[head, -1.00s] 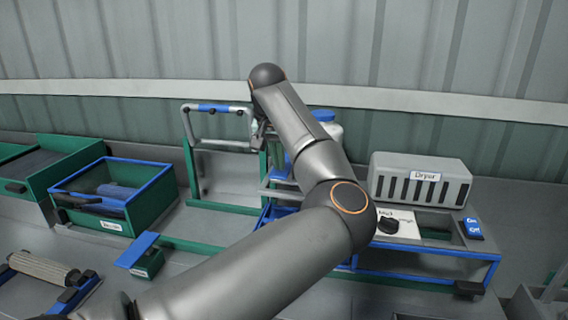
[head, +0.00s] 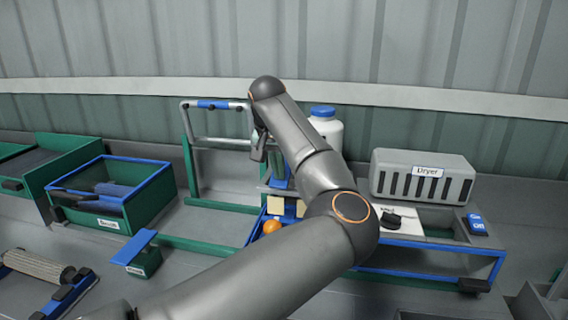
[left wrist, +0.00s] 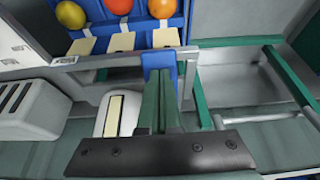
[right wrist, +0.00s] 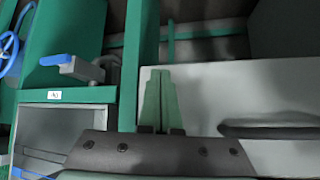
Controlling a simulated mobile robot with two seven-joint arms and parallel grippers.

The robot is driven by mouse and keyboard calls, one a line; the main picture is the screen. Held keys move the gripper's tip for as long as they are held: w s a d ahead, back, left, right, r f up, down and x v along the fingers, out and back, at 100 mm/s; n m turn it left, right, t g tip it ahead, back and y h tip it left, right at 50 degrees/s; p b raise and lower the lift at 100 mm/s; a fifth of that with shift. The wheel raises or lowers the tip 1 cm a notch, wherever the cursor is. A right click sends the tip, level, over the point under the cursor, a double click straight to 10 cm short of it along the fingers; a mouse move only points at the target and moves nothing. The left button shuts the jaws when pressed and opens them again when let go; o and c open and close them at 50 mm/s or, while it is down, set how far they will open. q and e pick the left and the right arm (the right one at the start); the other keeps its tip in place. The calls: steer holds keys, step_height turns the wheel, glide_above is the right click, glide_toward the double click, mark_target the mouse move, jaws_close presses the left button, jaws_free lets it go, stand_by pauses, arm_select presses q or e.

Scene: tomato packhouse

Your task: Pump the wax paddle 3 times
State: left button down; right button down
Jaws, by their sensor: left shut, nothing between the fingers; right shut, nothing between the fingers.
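No part is readably marked as the wax paddle. A white bottle with a blue cap (head: 325,130) stands behind my left arm in the head view. My left gripper (head: 260,153) is lowered just left of it. In the left wrist view its green fingers (left wrist: 161,82) are shut and empty. A blue upright piece (left wrist: 158,58) shows right behind the fingertips; I cannot tell if they touch it. A blue flat plate (head: 138,246) sits on a small green box at the lower left. My right gripper (right wrist: 158,78) is shut and empty, away from these.
A grey dryer (head: 421,178) stands at the right. A frame with a blue-gripped handle (head: 213,105) stands left of my gripper. A green, blue-rimmed bin (head: 135,210) is at the left. Tomatoes (left wrist: 117,6) sit in a blue rack. A green frame (right wrist: 68,97) is near my right gripper.

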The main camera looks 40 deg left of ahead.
stand_by(0.3)
arm_select(q)
steer(key=shift+r+p, duration=1.75)
steer(key=shift+r, duration=0.3)
steer(key=shift+f, duration=0.15)
steer(key=shift+f+b, duration=1.55)
steer(key=shift+f, duration=0.6)
steer(key=shift+r, duration=0.3)
steer(key=shift+r+p, duration=1.85)
steer(key=shift+r, duration=0.25)
